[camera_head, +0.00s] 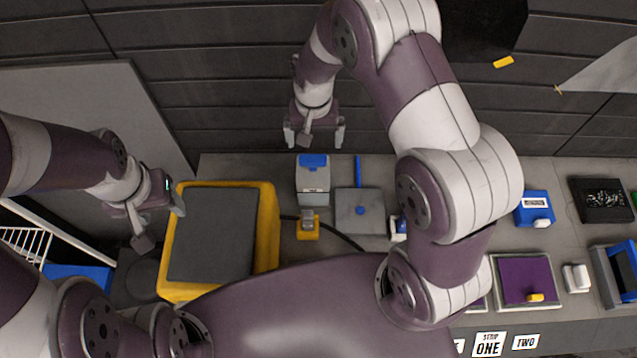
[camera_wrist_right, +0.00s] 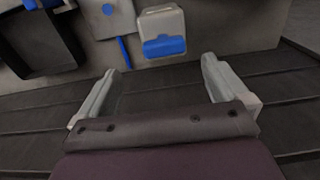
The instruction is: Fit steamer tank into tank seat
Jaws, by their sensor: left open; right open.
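A light grey box with a blue top part (camera_head: 313,182), which looks like the steamer tank, stands on the bench in the middle. It also shows in the right wrist view (camera_wrist_right: 162,22). A small yellow and grey piece (camera_head: 308,229) sits just in front of it. I cannot tell for certain which part is the tank seat. My right gripper (camera_head: 314,140) is open and empty, just behind the grey box; in the right wrist view its fingers (camera_wrist_right: 162,75) are apart with nothing between them. My left gripper (camera_head: 163,220) is open and empty beside the yellow-framed dark pad.
The yellow-framed dark pad (camera_head: 174,240) stands at the left. A grey plate with a blue dot (camera_head: 347,217) and a blue bar (camera_head: 358,170) lie right of the box. A purple mat (camera_head: 522,272) and a blue box (camera_head: 534,210) are further right. A dark cable runs along the bench.

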